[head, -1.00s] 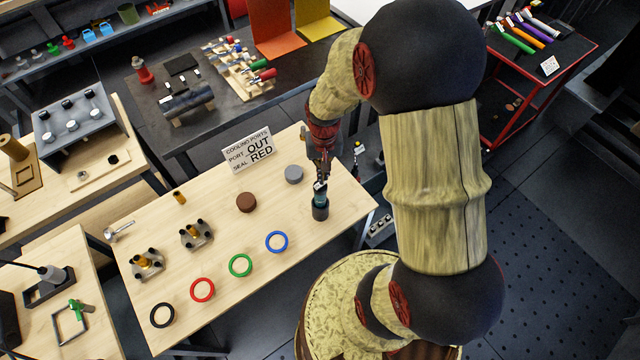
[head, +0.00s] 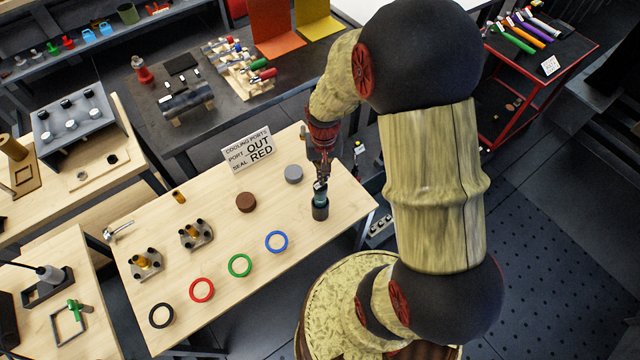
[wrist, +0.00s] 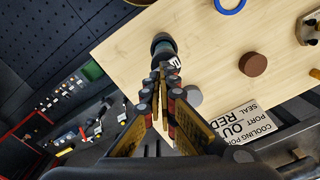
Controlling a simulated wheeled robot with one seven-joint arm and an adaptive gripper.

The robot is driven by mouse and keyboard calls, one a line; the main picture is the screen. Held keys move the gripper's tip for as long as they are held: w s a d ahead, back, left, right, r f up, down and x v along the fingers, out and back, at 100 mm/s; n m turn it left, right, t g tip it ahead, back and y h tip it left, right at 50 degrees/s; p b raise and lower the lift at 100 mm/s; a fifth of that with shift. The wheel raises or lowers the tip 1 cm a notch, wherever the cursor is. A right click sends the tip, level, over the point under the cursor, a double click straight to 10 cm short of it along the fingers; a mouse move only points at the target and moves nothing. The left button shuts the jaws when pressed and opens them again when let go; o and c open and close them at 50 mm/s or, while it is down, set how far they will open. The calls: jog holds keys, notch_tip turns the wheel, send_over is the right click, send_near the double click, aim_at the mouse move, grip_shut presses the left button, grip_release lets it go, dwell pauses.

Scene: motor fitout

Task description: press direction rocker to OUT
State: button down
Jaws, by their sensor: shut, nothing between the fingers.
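A dark teal and black cylindrical device (head: 320,205) stands at the right end of the wooden table. In the wrist view it (wrist: 162,42) shows ahead of the fingertips, with a small white-marked piece (wrist: 174,62) on its near end. That piece may be the direction rocker; it is too small to read its setting. My gripper (head: 322,178) is shut and empty, pointing down just above the device. In the wrist view my fingertips (wrist: 160,80) are close to the marked piece; I cannot tell whether they touch it.
A sign (head: 248,149) reads cooling ports, port OUT, seal RED. A grey disc (head: 294,174) and a brown disc (head: 246,202) lie left of the device. Blue (head: 277,242), green (head: 240,265), red (head: 202,290) and black (head: 162,315) rings line the front edge.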

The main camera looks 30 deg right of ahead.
jog(key=shift+f+b, duration=0.5)
jog(key=shift+f, duration=0.3)
jog(key=shift+r, duration=0.15)
jog(key=shift+r+p, duration=2.55)
jog(key=shift+r, duration=0.9)
